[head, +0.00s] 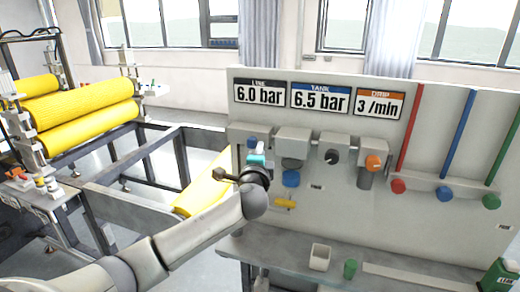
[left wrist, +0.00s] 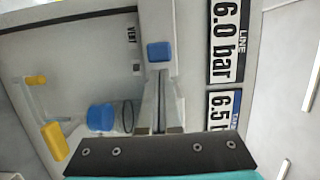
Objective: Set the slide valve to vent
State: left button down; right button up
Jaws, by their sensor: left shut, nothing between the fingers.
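The slide valve's blue knob (head: 252,141) shows at the left of the grey panel, under the LINE display. In the left wrist view the blue square knob (left wrist: 160,52) sits on a pale grey block, with a VENT label (left wrist: 132,35) on the panel to its left. My left gripper (head: 261,148) is just to the right of the knob in the head view. In the left wrist view its fingers (left wrist: 160,78) are shut and empty, with the tips close to the knob. I cannot tell whether they touch it. My right gripper is not in view.
A round blue knob (head: 291,178) and a yellow lever (head: 285,204) are below on the panel (head: 450,110). A black dial (head: 332,157) and an orange knob (head: 374,162) are further right.

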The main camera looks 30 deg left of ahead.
pick_arm(q)
jog(key=shift+w+a, duration=0.1)
jog(key=shift+w, duration=0.1)
send_near(240, 138)
jog(key=x, duration=0.4)
jog(key=shift+w+a, duration=0.2)
jog(key=shift+a, duration=0.1)
jog(key=shift+d+r, duration=0.1)
jog(key=shift+d, duration=0.1)
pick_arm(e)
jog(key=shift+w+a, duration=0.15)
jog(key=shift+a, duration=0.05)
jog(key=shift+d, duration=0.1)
